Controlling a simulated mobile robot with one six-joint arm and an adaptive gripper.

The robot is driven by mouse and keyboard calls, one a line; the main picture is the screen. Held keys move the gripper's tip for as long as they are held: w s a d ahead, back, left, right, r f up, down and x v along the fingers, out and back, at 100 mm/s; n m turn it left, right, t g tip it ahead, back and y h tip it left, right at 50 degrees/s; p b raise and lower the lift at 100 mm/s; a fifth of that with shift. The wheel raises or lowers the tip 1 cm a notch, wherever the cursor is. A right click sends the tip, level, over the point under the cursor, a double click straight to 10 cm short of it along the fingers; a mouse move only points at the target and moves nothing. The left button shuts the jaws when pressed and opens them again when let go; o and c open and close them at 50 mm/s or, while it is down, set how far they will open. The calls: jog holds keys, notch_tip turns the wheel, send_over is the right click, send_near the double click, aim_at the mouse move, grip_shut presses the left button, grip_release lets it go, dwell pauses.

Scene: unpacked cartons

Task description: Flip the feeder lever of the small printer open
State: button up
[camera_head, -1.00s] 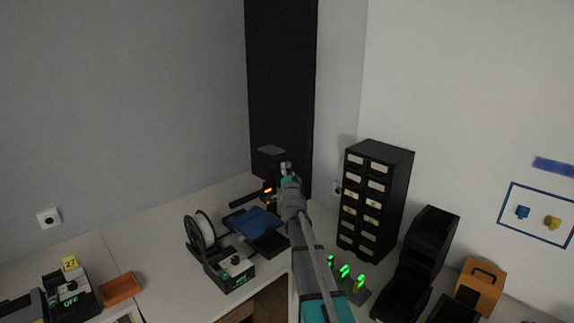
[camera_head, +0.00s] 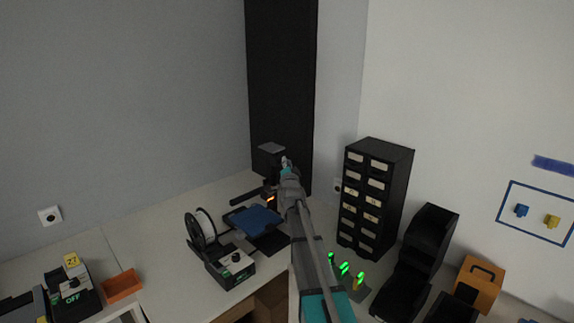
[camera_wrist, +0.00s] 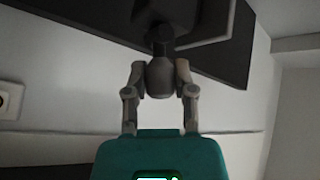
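The small printer stands on the corner bench, with a blue bed (camera_head: 254,220) and a dark upright part (camera_head: 270,160) behind it. My gripper (camera_head: 286,163) is up at this upright part, at the end of my arm. In the wrist view, my gripper's two fingers (camera_wrist: 160,75) stand apart. A rounded dark grey piece (camera_wrist: 160,80) shows between them, below a dark stem. I cannot tell whether the fingers touch it, or whether it belongs to the feeder lever. The lever cannot be made out in the head view; my gripper and arm cover part of the printer.
A filament spool (camera_head: 205,228) and a black control box (camera_head: 230,266) stand at the front left of the bed. A black drawer cabinet (camera_head: 375,200) and lit green pegs (camera_head: 346,268) are right of my arm. Bare bench lies left of the spool.

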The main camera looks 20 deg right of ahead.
grip_shut()
jog(key=shift+r, duration=0.15)
jog(key=shift+r+n+y+p, duration=0.25)
jog(key=shift+n+y+p, duration=0.05)
jog(key=shift+p, duration=0.55)
jog(key=shift+w+n+g+p, duration=0.1)
jog(key=shift+n+g+p, duration=0.3)
jog(key=shift+g+p, duration=0.25)
jog(key=o, duration=0.8)
grip_release()
